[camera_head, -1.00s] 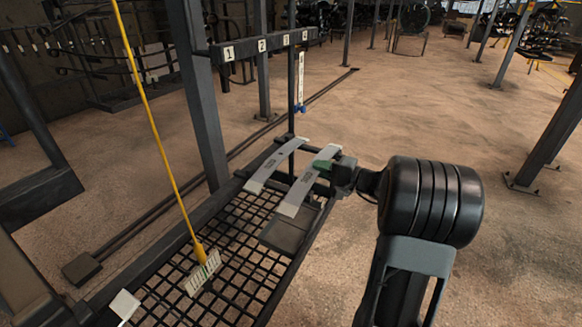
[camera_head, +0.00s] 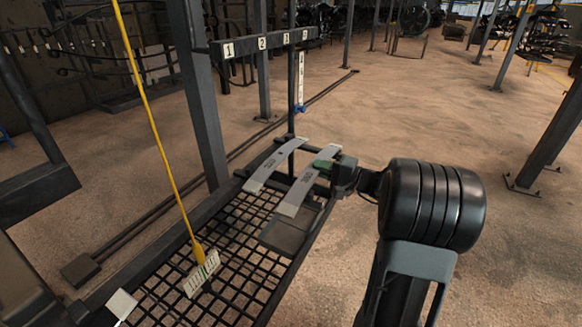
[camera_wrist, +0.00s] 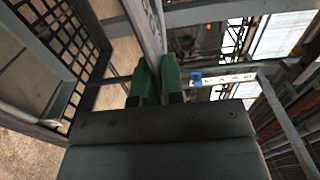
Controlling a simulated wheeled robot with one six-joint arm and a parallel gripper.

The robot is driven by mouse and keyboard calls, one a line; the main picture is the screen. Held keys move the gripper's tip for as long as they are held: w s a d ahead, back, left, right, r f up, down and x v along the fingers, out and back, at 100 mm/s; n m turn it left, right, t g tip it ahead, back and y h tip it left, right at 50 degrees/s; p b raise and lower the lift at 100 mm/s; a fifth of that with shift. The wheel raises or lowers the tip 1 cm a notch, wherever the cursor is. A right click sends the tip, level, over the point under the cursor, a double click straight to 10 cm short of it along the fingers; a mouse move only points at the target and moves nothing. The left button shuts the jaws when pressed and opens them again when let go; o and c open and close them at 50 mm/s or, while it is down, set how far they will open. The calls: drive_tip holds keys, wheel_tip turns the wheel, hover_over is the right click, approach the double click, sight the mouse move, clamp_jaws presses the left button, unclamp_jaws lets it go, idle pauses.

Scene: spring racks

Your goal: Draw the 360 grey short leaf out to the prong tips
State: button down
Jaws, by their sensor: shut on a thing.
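Two grey leaves lie side by side on the rack prongs in the head view. The left grey leaf (camera_head: 270,170) lies apart from my gripper. The right grey leaf (camera_head: 301,190) has dark print on its face, too small to read. My gripper (camera_head: 324,168), with green fingers, is shut on the right leaf near its far end. In the wrist view the green fingers (camera_wrist: 158,82) close on the edge of this pale leaf (camera_wrist: 147,28), which runs up out of the picture. Which leaf is marked 360 cannot be read. The prong tips are not clearly visible.
A black mesh shelf (camera_head: 225,262) lies in front of the leaves, with a yellow-corded tag (camera_head: 202,275) over it. A dark post (camera_head: 203,100) stands behind, with a numbered bar (camera_head: 262,44) above. Open floor (camera_head: 440,110) lies to the right.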

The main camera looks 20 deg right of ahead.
drive_tip(key=shift+f, duration=0.15)
drive_tip(key=c, duration=1.1)
unclamp_jaws()
drive_tip(key=shift+c, duration=0.2)
drive_tip(key=v, duration=1.4)
wheel_tip(320, 180, down, 6)
drive_tip(key=s+a+m+g+h, duration=0.2)
drive_tip(key=m+g, duration=0.1)
drive_tip(key=s+a+n+g+h+p, duration=0.3)
drive_tip(key=s+a+g+h+p, duration=0.25)
drive_tip(key=a+g, duration=0.25)
drive_tip(key=s+a+r+n+h+p, duration=0.1)
drive_tip(key=a+r+n+h+p, duration=0.1)
drive_tip(key=a+r+n+p, duration=0.2)
drive_tip(key=s+a+r+n+t+h+p, duration=0.1)
drive_tip(key=a+r+n+p, duration=0.4)
drive_tip(key=r, duration=0.6)
drive_tip(key=a+h+p, duration=0.1)
drive_tip(key=a, duration=0.1)
drive_tip(key=shift+s+a+r+n+h, duration=0.2)
drive_tip(key=shift+s+a+n+h, duration=0.05)
drive_tip(key=shift+a+n+h, duration=0.1)
